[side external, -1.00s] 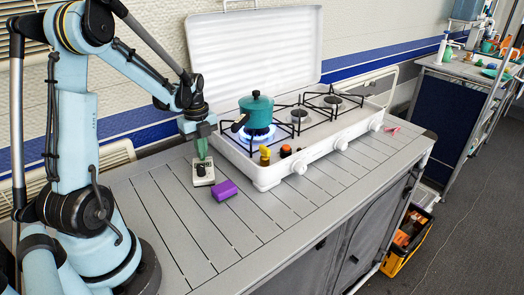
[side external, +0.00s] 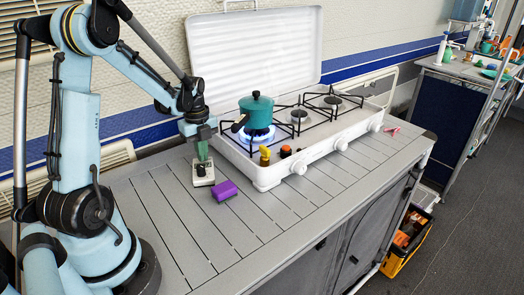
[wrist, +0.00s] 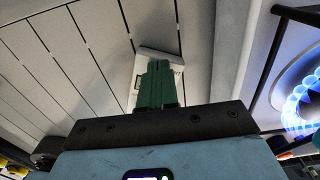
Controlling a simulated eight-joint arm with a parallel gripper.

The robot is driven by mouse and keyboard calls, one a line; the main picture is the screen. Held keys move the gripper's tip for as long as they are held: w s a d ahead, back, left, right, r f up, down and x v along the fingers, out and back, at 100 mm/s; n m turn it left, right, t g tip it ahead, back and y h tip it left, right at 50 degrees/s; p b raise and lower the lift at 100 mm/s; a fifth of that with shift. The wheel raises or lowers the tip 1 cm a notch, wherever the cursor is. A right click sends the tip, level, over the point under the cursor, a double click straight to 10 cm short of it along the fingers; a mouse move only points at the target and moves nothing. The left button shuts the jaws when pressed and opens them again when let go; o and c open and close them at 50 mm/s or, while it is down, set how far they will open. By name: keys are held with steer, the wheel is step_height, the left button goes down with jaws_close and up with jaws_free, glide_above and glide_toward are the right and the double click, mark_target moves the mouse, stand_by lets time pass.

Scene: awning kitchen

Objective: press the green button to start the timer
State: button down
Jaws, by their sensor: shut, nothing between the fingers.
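A small pale timer box (side external: 199,181) with a dark part on its face sits on the grey slatted counter, left of the stove. My gripper (side external: 203,159) points down with its green fingers shut and empty, right over the timer box. In the wrist view, the shut fingers (wrist: 159,64) cover most of the timer box (wrist: 147,52). I cannot make out the green button; the fingers may hide it. I cannot tell whether the fingertips touch the box.
A purple block (side external: 223,190) lies just right of the timer box. The white stove (side external: 262,175) stands close on the right, with a teal pot (side external: 257,108) over a lit blue flame (side external: 258,131). Yellow and orange shakers (side external: 265,155) stand at its front. The front-left counter is clear.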

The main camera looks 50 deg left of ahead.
step_height(320, 180, up, 8)
stand_by(0.6)
stand_by(0.6)
steer(key=s+d+r+n+t, duration=0.1)
steer(key=d+r+n+t, duration=0.1)
steer(key=d+n, duration=0.7)
steer(key=s+d+r+n+t, duration=0.1)
steer(key=d+n+t, duration=0.4)
steer(key=d+n, duration=0.4)
steer(key=d, duration=0.5)
steer(key=shift+r, duration=0.35)
